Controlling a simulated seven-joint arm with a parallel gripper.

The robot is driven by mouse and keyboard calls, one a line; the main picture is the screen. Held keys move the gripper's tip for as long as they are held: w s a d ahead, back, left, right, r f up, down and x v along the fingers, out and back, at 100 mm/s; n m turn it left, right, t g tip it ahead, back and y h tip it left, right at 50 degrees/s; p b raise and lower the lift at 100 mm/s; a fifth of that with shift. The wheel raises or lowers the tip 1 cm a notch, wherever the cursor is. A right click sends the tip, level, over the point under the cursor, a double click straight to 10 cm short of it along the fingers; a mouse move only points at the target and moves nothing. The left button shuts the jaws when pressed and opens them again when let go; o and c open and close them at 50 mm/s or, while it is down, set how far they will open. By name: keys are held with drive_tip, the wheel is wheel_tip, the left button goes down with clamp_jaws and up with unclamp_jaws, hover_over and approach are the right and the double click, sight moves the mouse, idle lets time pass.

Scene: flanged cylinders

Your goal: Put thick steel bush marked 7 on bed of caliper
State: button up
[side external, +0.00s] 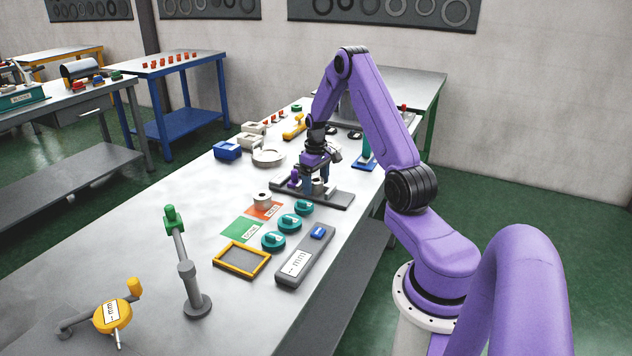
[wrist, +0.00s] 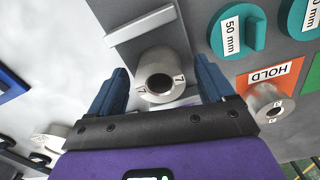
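The thick steel bush marked 7 (wrist: 160,75) is a short grey cylinder with a dark bore. It stands upright on the dark bed of the caliper (side external: 340,200), between light jaw bars (wrist: 140,25) in the wrist view. In the side view the bush (side external: 318,187) is partly hidden by my gripper. My gripper (side external: 312,184) is low over the bed. In the wrist view my gripper (wrist: 163,82) has its blue fingers on either side of the bush, with narrow gaps showing, so it looks open.
Another bush (side external: 263,198) stands on the orange HOLD card (side external: 275,211). A green card (side external: 241,231), teal 50 mm discs (side external: 274,241), a yellow-framed tray (side external: 242,260) and a grey readout bar (side external: 297,267) lie in front. A post stand (side external: 187,275) rises nearer.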

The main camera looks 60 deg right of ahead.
wheel_tip(320, 180, up, 17)
drive_tip(key=shift+r, duration=0.2)
idle(0.6)
idle(0.3)
drive_tip(key=a+r+n, duration=0.2)
drive_tip(key=a+n, duration=0.3)
drive_tip(key=a, duration=1.9)
drive_tip(key=s+a+f+n, duration=0.1)
drive_tip(key=s+a+n, duration=0.5)
drive_tip(key=s+a, duration=0.85)
drive_tip(key=s+a+f+n, duration=0.1)
drive_tip(key=s+f+n, duration=0.1)
drive_tip(key=s, duration=0.9)
drive_tip(key=shift+a+n, duration=0.4)
drive_tip(key=shift+n, duration=0.5)
